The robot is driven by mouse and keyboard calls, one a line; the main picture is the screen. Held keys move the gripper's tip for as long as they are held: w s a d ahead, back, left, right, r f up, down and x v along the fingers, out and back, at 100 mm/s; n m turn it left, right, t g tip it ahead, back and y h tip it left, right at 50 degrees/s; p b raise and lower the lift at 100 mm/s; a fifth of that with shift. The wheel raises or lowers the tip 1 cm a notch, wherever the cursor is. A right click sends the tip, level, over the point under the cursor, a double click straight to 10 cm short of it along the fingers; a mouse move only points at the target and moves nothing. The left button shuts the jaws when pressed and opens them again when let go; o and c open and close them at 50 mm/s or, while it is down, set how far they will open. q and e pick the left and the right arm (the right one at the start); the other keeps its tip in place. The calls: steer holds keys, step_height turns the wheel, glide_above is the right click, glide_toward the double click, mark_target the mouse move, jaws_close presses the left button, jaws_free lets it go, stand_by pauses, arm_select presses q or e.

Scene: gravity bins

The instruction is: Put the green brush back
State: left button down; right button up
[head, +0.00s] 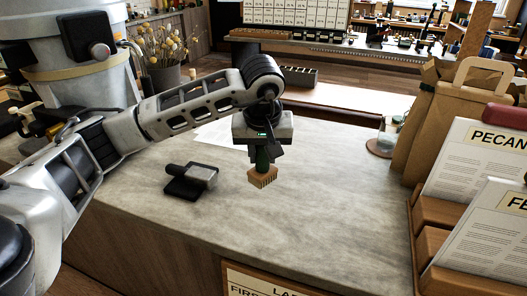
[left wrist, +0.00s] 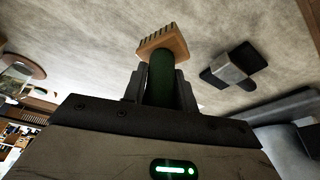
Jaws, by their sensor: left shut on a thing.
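The green brush has a dark green handle and a tan wooden head with bristles (head: 263,177). My left gripper (head: 262,155) is shut on its handle and points down, with the brush head hanging below the fingers over the grey counter. In the left wrist view the brush head (left wrist: 163,43) shows past the fingers of my left gripper (left wrist: 160,88). I cannot tell for sure whether the head touches the counter. My right gripper is not in view.
A dark block with a grey metal part (head: 191,180) lies on the counter (head: 310,215), left of the brush. Paper bags (head: 440,120) and a wooden rack with cards (head: 433,212) stand at the right, near a glass jar (head: 385,140). The middle front counter is clear.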

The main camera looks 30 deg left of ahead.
mark_target(263, 175)
arm_select(q)
steer(key=shift+f+b, duration=0.4)
steer(key=shift+f, duration=0.1)
step_height(263, 175, down, 4)
steer(key=b, duration=0.3)
steer(key=shift+r, duration=0.2)
steer(key=shift+f+b, duration=0.5)
steer(key=shift+f, duration=0.2)
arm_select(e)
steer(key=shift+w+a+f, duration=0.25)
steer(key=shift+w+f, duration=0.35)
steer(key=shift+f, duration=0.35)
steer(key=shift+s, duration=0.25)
arm_select(q)
steer(key=shift+f+b, duration=0.4)
steer(key=shift+f, duration=0.05)
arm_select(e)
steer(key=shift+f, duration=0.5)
arm_select(q)
steer(key=c, duration=1)
jaws_free()
steer(key=shift+c, duration=0.2)
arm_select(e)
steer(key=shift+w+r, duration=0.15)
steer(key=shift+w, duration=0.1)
